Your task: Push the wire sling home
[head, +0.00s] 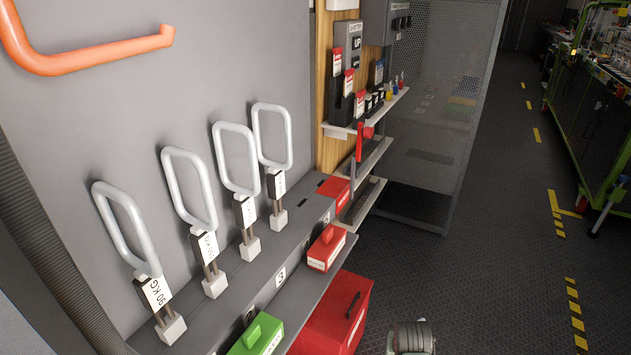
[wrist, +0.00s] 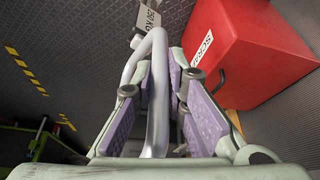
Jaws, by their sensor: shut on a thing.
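In the wrist view my gripper (wrist: 160,72), with lilac finger pads, is shut on a wire sling (wrist: 156,110) by its pale grey loop. A white tag on this sling shows at the top, partly readable and ending in KG. The head view does not show the held sling or my fingers. There, several other slings stand in a row along a grey rack (head: 255,283) by the wall, loops up. The leftmost sling (head: 128,228) has a 90 KG tag; the rightmost sling (head: 272,138) is near the wooden post.
A red box (wrist: 245,55) marked SCRAP, partly cut off, is close right of my gripper. In the head view, a green case (head: 257,335) and a small red case (head: 326,248) sit along the rack. Open dark floor (head: 485,270) lies right, with yellow markings.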

